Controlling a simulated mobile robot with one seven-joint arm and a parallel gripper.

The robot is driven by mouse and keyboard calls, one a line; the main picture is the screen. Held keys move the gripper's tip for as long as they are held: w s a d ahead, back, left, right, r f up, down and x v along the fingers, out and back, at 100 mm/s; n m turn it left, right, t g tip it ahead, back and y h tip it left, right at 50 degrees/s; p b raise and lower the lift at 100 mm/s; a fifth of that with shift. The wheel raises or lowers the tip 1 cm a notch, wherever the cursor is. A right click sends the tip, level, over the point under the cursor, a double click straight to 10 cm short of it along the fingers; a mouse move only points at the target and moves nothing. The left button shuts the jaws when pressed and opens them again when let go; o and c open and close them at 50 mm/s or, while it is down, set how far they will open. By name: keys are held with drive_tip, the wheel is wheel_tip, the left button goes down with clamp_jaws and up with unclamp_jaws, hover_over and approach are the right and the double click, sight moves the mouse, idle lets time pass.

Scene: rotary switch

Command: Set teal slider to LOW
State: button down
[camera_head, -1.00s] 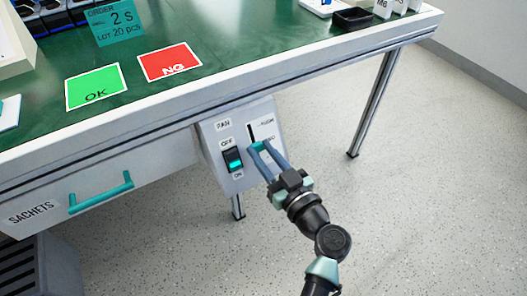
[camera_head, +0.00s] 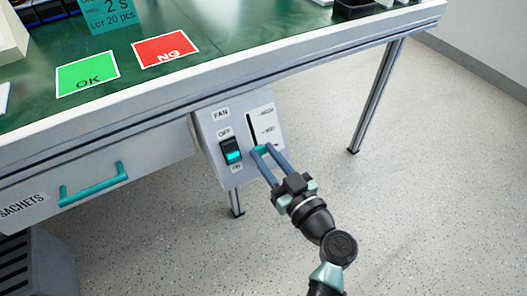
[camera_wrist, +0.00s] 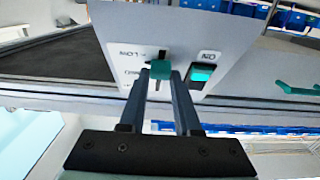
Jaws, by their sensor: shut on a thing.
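The teal slider (camera_head: 261,150) sits in a dark slot on the grey FAN panel (camera_head: 208,135) below the table edge. My gripper (camera_head: 267,151) has its two blue fingers on either side of the slider knob, shut on it. In the wrist view the panel appears upside down, and the knob (camera_wrist: 160,70) shows between my fingertips (camera_wrist: 161,76). There the LOW label (camera_wrist: 131,53) is slightly farther along the slot than the knob. In the head view the knob is below the middle label (camera_head: 268,130), and my fingers hide the lower part of the scale.
A black rocker switch (camera_head: 231,151) with a lit teal face is just left of the slider. A drawer with a teal handle (camera_head: 95,184) is farther left. The table edge overhangs the panel. Open floor lies to the right, beyond it a table leg (camera_head: 375,95).

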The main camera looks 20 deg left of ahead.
drive_tip(key=shift+s+d+f+b, duration=0.15)
drive_tip(key=shift+f, duration=0.25)
drive_tip(key=shift+s+d+f+b, duration=0.15)
drive_tip(key=shift+f, duration=0.2)
drive_tip(key=c, duration=0.6)
unclamp_jaws()
drive_tip(key=p+v, duration=0.2)
drive_tip(key=v, duration=1.1)
drive_tip(key=shift+p, duration=0.3)
